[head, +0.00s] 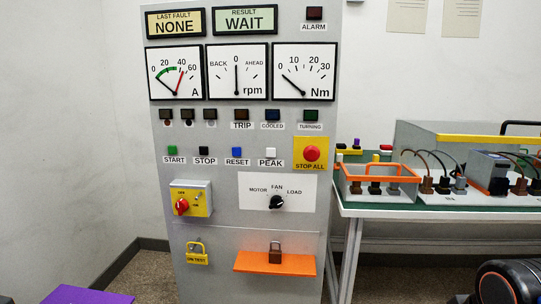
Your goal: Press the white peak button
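Nothing covers the peak button. My gripper is not in view.
Below the buttons are a red rotary switch (181,206), a black selector knob (277,203), a yellow padlock (197,255) and an orange shelf (270,263) with a brown padlock. A table (400,214) with equipment stands right. A purple object (88,295) is bottom left.

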